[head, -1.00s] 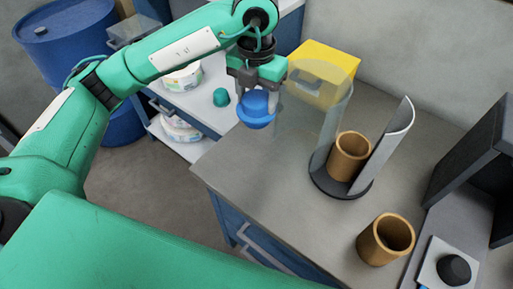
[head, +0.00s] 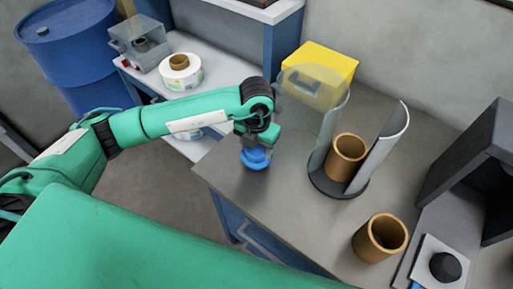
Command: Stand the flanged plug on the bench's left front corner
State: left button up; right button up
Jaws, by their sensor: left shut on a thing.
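The blue flanged plug (head: 256,160) is in the jaws of my left gripper (head: 257,148), which points down. The plug is upright, at or just above the grey bench top (head: 232,178), towards the bench's left end. I cannot tell whether it touches the surface. The bench's left front corner lies to the left of the plug and a little nearer me. The gripper hides the plug's upper part. My right gripper is not in view.
A dark round stand with curved clear and grey walls holds a brown core (head: 346,157), right of the plug. Another brown core (head: 380,238) stands nearer me. A yellow box (head: 319,63) is behind. The bench's left front area is bare.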

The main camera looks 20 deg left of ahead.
pick_arm(q)
jog(key=shift+f, duration=0.65)
jog(key=shift+f, duration=0.15)
jog(key=o, duration=1)
jog(key=shift+o, duration=0.2)
